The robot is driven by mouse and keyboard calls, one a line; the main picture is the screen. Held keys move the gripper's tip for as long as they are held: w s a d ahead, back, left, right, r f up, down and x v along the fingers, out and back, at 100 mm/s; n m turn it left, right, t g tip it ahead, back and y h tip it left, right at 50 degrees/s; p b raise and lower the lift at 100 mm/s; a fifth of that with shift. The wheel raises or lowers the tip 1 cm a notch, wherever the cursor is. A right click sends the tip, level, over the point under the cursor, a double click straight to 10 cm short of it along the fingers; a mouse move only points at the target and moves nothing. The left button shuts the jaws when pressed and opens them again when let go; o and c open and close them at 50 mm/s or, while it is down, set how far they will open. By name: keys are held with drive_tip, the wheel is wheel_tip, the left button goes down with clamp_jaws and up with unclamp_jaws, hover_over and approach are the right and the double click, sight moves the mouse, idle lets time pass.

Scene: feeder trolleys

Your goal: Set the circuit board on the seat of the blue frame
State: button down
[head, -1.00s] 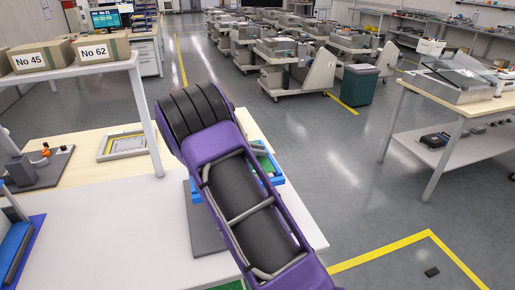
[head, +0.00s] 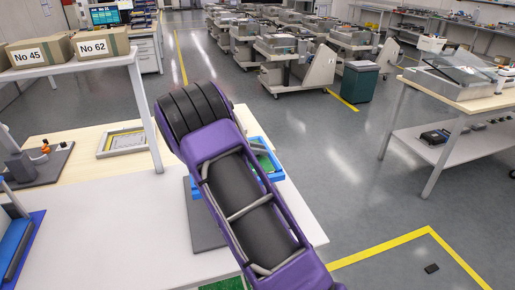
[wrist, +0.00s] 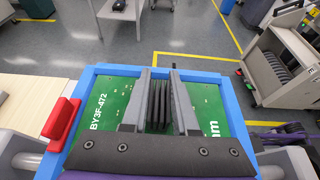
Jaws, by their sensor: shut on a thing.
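The blue frame (wrist: 87,82) fills the middle of the wrist view, with a red clamp (wrist: 61,120) on its left side. The green circuit board (wrist: 112,96), printed with white lettering, shows inside the frame's outline. My gripper (wrist: 161,75) is over the board, its fingers shut on the black finned block at the board's middle. Whether the board rests on the seat or hangs just above it, I cannot tell. In the head view my arm hides most of the frame (head: 277,174) and my gripper; a strip of green board (head: 264,156) shows.
A white table (head: 110,225) lies left of my arm, with a grey-framed tray (head: 122,142) farther back. A shelf with boxes (head: 102,43) stands at the left. Another green piece (head: 224,285) shows at the bottom edge. Open floor lies to the right.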

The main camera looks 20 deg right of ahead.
drive_tip(key=shift+f, duration=0.3)
drive_tip(key=c, duration=0.6)
unclamp_jaws()
